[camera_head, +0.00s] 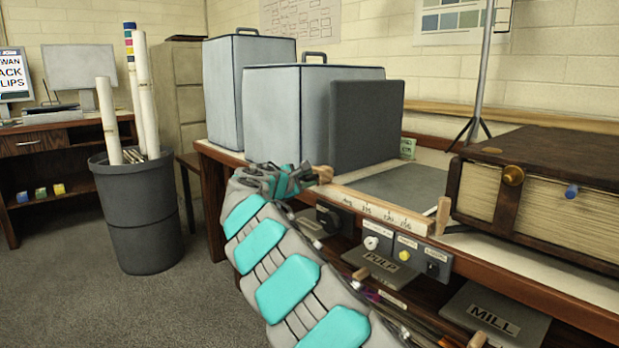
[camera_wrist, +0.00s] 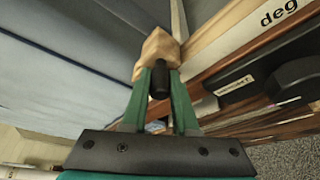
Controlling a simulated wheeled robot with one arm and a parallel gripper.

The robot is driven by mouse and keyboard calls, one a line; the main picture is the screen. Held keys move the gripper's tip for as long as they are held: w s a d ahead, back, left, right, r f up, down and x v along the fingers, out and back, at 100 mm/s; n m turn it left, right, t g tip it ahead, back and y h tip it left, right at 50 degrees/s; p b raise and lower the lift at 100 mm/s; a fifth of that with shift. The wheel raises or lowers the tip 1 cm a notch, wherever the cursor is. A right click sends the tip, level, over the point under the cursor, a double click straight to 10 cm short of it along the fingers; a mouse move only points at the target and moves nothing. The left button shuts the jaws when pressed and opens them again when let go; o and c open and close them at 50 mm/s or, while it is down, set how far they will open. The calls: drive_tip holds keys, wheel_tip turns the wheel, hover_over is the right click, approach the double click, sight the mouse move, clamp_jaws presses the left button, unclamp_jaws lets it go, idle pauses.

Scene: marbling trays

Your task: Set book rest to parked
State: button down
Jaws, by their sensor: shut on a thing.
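A flat dark grey board (camera_head: 405,188) lies on the bench, with an upright dark grey panel (camera_head: 367,125) behind its left side. I cannot tell for certain which is the book rest. A wooden ledge marked with degrees (camera_head: 375,206) runs along the front. My gripper (camera_head: 312,177) is at the ledge's left end, shut on a small wooden knob (camera_head: 323,174). In the wrist view the knob (camera_wrist: 157,48) sits at the tips of my green fingers (camera_wrist: 160,85), and the ledge (camera_wrist: 235,45) is to its right. What the knob joins is unclear.
Two pale blue-grey covered boxes (camera_head: 312,115) stand behind my gripper. A thick brown book (camera_head: 545,165) lies at the right beside a wooden post (camera_head: 443,215). Switches and knobs (camera_head: 403,254) line the bench front. A bin with rolls (camera_head: 140,215) stands on open floor at left.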

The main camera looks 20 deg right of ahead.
drive_tip(key=shift+w+a+r, duration=0.1)
drive_tip(key=shift+w+a, duration=0.05)
drive_tip(key=shift+a, duration=0.05)
drive_tip(key=c, duration=1)
unclamp_jaws()
drive_tip(key=shift+w, duration=0.1)
drive_tip(key=o, duration=0.3)
drive_tip(key=shift+b+v, duration=0.35)
drive_tip(key=shift+v, duration=3.55)
drive_tip(key=shift+d, duration=0.1)
